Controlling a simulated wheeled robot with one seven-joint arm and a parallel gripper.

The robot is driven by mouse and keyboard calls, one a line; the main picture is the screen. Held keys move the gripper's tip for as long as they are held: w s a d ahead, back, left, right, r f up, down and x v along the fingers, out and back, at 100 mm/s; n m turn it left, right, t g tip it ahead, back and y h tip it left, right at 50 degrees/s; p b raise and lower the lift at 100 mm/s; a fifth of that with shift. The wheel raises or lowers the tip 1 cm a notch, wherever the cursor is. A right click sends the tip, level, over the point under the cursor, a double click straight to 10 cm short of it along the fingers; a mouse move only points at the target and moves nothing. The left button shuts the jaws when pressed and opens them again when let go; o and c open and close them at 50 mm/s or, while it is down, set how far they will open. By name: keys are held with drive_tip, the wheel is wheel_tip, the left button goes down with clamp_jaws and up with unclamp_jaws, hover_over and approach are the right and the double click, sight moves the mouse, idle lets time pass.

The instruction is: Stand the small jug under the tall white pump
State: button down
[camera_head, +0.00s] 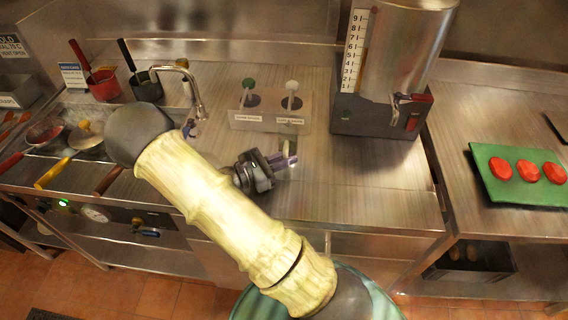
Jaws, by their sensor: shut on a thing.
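The white-topped pump (291,87) rises from the right half of a steel pump box at the back of the counter. A green-topped pump (248,86) stands to its left. My gripper (287,160) is low over the counter, just in front of the white pump's side of the box. Its fingers are shut on a small, shiny thing that appears to be the small jug (291,147). The jug is mostly hidden against the steel. I cannot tell whether its base touches the counter or whether it is directly under the spout.
A large steel dispenser (405,60) with a tap and dark base stands right of the pumps. A faucet (185,80) and pans are at left. A green board (520,174) with red patties lies far right. The counter (365,190) right of my gripper is clear.

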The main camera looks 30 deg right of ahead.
drive_tip(key=shift+w+d, duration=0.45)
drive_tip(key=shift+w, duration=0.2)
drive_tip(key=shift+w+d, duration=0.4)
drive_tip(key=shift+w, duration=0.25)
drive_tip(key=shift+f, duration=0.1)
drive_tip(key=shift+f, duration=0.1)
drive_tip(key=c, duration=1.4)
unclamp_jaws()
drive_tip(key=shift+o, duration=0.2)
drive_tip(key=shift+s+a+p, duration=0.35)
drive_tip(key=shift+s+a, duration=0.6)
drive_tip(key=shift+s, duration=0.45)
drive_tip(key=shift+s+a+p, duration=0.35)
drive_tip(key=shift+s+a, duration=0.55)
drive_tip(key=shift+s, duration=0.5)
drive_tip(key=shift+s+a+p, duration=0.35)
drive_tip(key=shift+s+a, duration=0.6)
drive_tip(key=shift+s, duration=0.45)
